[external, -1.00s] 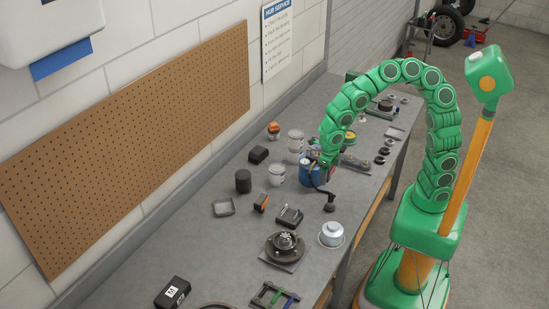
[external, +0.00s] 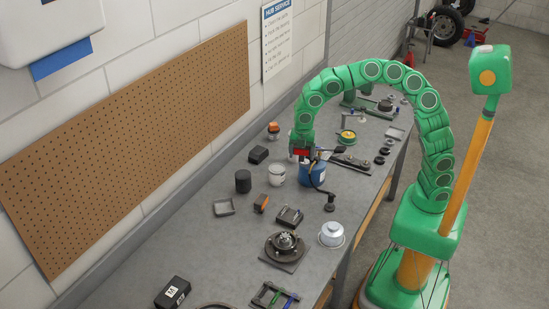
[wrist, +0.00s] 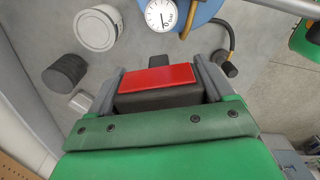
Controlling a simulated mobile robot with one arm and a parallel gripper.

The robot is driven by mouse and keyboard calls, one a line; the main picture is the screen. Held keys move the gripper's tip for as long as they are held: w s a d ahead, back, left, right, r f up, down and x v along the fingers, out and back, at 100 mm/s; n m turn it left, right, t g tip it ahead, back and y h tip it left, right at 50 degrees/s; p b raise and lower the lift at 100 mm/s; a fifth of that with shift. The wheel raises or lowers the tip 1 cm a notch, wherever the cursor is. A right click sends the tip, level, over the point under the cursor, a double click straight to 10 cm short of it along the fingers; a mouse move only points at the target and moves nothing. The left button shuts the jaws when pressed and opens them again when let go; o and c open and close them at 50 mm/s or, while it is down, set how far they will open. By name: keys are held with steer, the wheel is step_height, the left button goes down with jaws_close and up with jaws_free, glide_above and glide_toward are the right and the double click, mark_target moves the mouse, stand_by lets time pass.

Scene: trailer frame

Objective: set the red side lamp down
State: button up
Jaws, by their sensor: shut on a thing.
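The red side lamp (external: 301,152) is a small block with a red lens on a dark body. It also shows in the wrist view (wrist: 157,78), held between the two grey fingers with the lens uppermost. My gripper (external: 301,157) is shut on it, above the bench and just left of the blue pot. In the external view the gripper hides part of the lamp, and I cannot tell how high it is above the bench top.
The blue pot (external: 313,175) with a dark hose is close by on the right; its round gauge (wrist: 161,15) shows in the wrist view. A white can (external: 277,174) and a black cylinder (external: 243,181) stand to the left. The bench (external: 222,255) has bare patches at the front left.

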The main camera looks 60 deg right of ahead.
steer(key=w+d+m, duration=0.3)
steer(key=d+m, duration=0.2)
steer(key=m, duration=0.1)
steer(key=w+d+m, duration=0.3)
steer(key=d+m, duration=0.3)
steer(key=m, duration=0.1)
steer(key=w+d+m, duration=0.3)
steer(key=d+m, duration=0.3)
steer(key=m, duration=0.1)
steer(key=shift+d+r, duration=0.2)
steer(key=shift+r, duration=0.2)
steer(key=shift+w+d+m, duration=0.15)
steer(key=shift+d+m, duration=0.5)
steer(key=shift+m, duration=0.35)
steer(key=shift+s+d+r, duration=1.6)
steer(key=shift+s+r, duration=0.7)
steer(key=shift+s, duration=0.65)
steer(key=shift+w+a+f, duration=0.1)
steer(key=shift+w+f, duration=0.05)
steer(key=shift+f, duration=10.65)
steer(key=shift+f, duration=0.1)
